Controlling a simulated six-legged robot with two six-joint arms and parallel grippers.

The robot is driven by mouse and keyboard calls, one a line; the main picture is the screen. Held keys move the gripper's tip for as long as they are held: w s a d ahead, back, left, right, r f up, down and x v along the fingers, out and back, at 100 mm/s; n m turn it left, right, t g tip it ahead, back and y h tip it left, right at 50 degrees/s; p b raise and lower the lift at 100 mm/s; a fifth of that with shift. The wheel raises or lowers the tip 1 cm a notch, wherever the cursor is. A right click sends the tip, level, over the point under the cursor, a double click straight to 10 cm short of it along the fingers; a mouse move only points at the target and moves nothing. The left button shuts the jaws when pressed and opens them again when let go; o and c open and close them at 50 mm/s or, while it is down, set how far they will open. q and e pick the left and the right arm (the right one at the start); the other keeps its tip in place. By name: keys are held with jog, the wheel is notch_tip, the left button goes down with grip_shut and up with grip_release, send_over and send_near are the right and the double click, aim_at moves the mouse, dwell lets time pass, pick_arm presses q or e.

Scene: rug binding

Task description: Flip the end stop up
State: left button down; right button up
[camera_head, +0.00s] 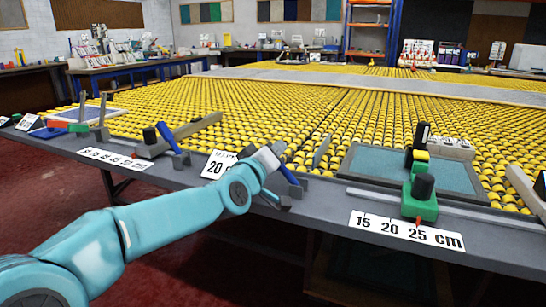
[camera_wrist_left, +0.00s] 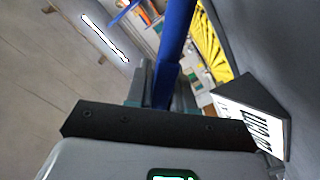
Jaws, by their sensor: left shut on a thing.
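A blue bar (camera_head: 288,174), which looks like the end stop, stands tilted at the front edge of the yellow roller table (camera_head: 232,130). My left gripper (camera_head: 279,197) is at this bar, at the table's edge. In the left wrist view the blue bar (camera_wrist_left: 174,50) runs between the two grey fingers (camera_wrist_left: 162,88), which are shut on it. The bar's lower end is hidden by the gripper. My right gripper is not in view.
A white card marked 20 (camera_head: 217,164) stands just left of the gripper. A similar blue piece (camera_head: 168,138) is farther left. A green block with a black knob (camera_head: 420,200) and a 15 20 25 cm scale (camera_head: 405,232) lie to the right.

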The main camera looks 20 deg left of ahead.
pick_arm(q)
jog(key=shift+a+f, duration=0.1)
jog(key=shift+f, duration=0.05)
dwell(0.4)
jog(key=c, duration=1.1)
grip_release()
jog(key=shift+f, duration=0.1)
jog(key=shift+s, duration=0.1)
jog(key=shift+s, duration=0.3)
jog(key=s, duration=1)
jog(key=s+p, duration=0.1)
jog(key=s, duration=0.4)
jog(key=shift+s+a, duration=0.25)
